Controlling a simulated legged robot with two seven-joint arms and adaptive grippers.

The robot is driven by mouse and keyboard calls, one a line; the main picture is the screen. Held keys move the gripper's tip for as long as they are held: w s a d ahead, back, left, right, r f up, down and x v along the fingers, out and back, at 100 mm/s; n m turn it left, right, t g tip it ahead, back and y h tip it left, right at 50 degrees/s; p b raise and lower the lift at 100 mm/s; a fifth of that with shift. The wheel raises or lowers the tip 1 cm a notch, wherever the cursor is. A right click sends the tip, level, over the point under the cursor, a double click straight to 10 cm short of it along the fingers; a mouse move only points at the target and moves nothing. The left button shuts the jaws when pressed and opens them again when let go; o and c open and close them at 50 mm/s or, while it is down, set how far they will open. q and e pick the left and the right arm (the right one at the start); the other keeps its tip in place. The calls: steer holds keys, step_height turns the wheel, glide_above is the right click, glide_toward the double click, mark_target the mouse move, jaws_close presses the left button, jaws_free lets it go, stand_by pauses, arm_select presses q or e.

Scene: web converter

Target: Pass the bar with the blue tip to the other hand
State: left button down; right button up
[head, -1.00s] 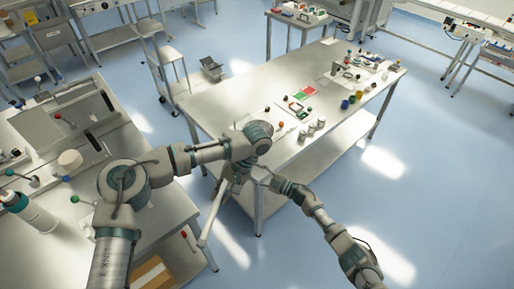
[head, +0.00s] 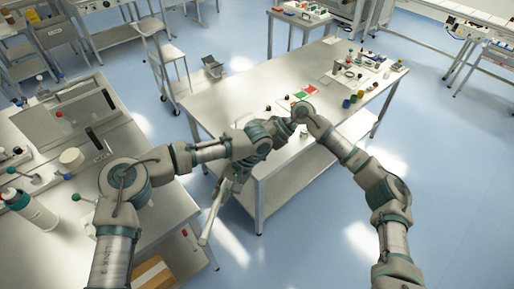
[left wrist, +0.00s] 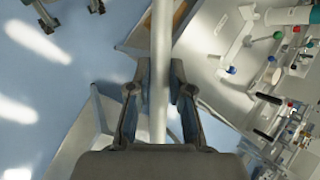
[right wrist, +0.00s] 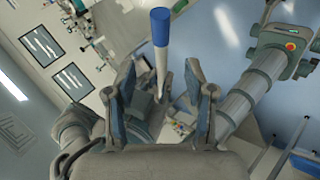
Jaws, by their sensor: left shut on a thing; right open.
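The bar (head: 213,215) is a pale rod hanging steeply down from my left gripper (head: 230,183) in the head view. In the left wrist view, my left gripper (left wrist: 159,92) is shut on the bar's pale shaft (left wrist: 161,50). The blue tip (right wrist: 160,27) shows in the right wrist view, with the pale shaft (right wrist: 161,65) below it in the picture. My right gripper (right wrist: 162,95) is open, and the shaft lines up with the gap between its fingers. I cannot tell how deep the shaft is in that gap. In the head view the right gripper is hidden behind the arms.
A long metal table (head: 215,104) stands ahead of my arms, with small parts, colored cards (head: 304,94) and cups on it. A bench (head: 60,215) with a white bottle (head: 32,210) and a machine is at the left. The blue floor at the right is free.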

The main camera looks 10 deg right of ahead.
arm_select(q)
steer(key=shift+a, duration=0.15)
arm_select(e)
steer(key=x, duration=0.8)
steer(key=shift+a+f, duration=0.15)
steer(key=shift+a, duration=0.25)
steer(key=shift+d, duration=0.1)
jaws_close()
arm_select(q)
steer(key=c, duration=1)
jaws_free()
